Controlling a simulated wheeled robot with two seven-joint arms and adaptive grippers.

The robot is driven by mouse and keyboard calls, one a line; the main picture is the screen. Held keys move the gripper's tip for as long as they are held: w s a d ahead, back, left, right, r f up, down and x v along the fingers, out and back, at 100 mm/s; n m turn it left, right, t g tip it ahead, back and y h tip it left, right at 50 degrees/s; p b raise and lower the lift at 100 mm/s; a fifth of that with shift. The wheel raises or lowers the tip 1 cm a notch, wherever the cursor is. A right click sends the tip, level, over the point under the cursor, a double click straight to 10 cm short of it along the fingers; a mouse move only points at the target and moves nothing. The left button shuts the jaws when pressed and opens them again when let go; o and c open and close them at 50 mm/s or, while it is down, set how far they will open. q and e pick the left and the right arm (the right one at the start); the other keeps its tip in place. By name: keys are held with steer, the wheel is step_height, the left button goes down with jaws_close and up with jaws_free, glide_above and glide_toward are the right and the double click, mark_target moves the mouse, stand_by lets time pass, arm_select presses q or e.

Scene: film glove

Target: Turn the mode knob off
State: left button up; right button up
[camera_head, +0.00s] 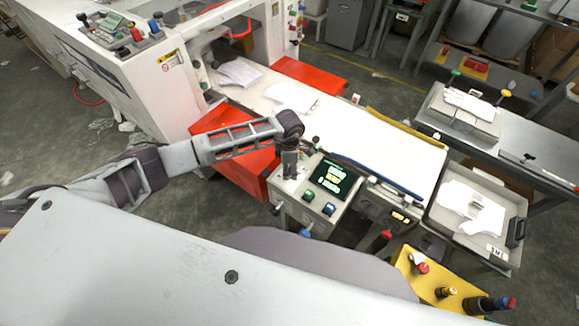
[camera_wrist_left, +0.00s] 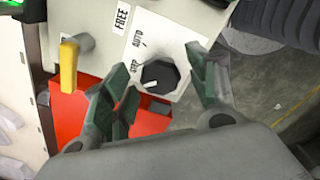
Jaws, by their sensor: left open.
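The mode knob (camera_wrist_left: 160,76) shows in the left wrist view as a dark, many-sided knob with a small white mark at its lower left. It sits on a pale panel (camera_wrist_left: 180,30) with printed labels; one reads FREE, and smaller ones beside the knob are hard to read. My left gripper (camera_wrist_left: 158,68) is open, with one green-padded finger on each side of the knob; whether they touch it I cannot tell. In the head view my left gripper (camera_head: 290,162) points down at the control box (camera_head: 296,208) and hides the knob there. My right gripper is not in view.
A yellow handle (camera_wrist_left: 68,66) stands left of the knob in the wrist view. The box carries a lit screen (camera_head: 332,178), a green button (camera_head: 308,195) and a blue button (camera_head: 328,209). A conveyor (camera_head: 340,124) runs behind it, and a grey tray (camera_head: 436,216) is at right.

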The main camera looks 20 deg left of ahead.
arm_select(q)
steer(key=shift+c, duration=0.2)
steer(key=c, duration=1)
steer(key=shift+n, duration=0.4)
steer(key=shift+n+b, duration=0.5)
steer(key=shift+n, duration=0.2)
steer(key=n+b, duration=0.1)
steer(key=n, duration=0.2)
steer(key=shift+n, duration=0.3)
steer(key=n+b, duration=0.1)
steer(key=n, duration=0.2)
steer(key=shift+n, duration=1.5)
